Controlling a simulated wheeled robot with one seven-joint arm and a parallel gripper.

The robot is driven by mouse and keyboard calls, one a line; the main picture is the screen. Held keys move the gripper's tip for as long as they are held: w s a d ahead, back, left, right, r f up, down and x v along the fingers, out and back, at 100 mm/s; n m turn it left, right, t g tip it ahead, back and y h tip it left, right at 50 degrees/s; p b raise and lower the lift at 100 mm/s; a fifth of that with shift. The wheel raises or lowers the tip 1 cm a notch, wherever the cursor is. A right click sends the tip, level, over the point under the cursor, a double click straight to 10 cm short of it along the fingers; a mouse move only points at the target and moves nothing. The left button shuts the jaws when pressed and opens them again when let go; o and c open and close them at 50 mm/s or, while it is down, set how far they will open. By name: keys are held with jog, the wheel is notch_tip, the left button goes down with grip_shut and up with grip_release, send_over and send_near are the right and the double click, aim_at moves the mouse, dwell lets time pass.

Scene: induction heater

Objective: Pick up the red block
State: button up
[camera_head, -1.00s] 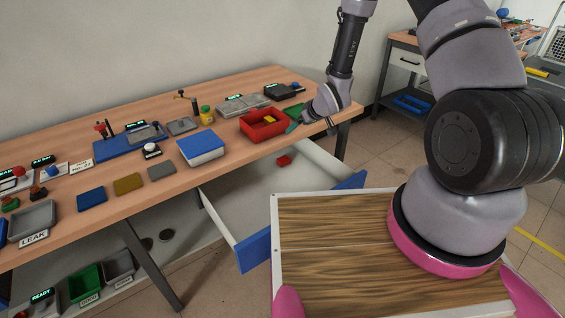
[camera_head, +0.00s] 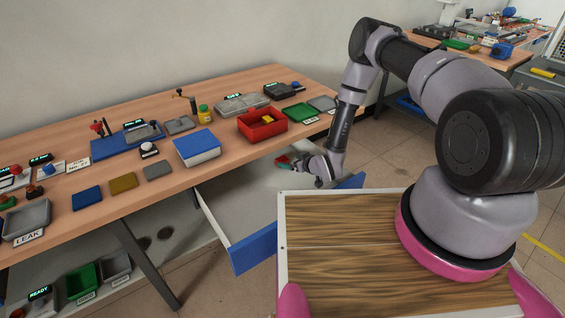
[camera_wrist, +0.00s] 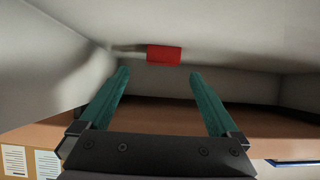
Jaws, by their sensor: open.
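The red block (camera_wrist: 163,54) lies inside the open drawer, near its back, in the wrist view. In the head view only a small part of the red block (camera_head: 282,160) shows next to my gripper. My gripper (camera_head: 291,164) has come down to the open drawer (camera_head: 240,203). In the wrist view its two teal fingers (camera_wrist: 158,80) are spread apart and empty. The block appears just beyond the fingertips, between their lines. I cannot tell the exact gap.
The drawer's grey walls and blue front (camera_head: 253,249) surround the space around my gripper. The wooden tabletop (camera_head: 120,205) lies above the drawer. A red bin (camera_head: 262,133) and a blue-topped box (camera_head: 197,148) stand near its edge.

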aim_at(282, 160)
jog(key=shift+x, duration=3.15)
jog(key=shift+s+a, duration=0.15)
jog(key=c, duration=1.5)
jog(key=shift+o, duration=0.2)
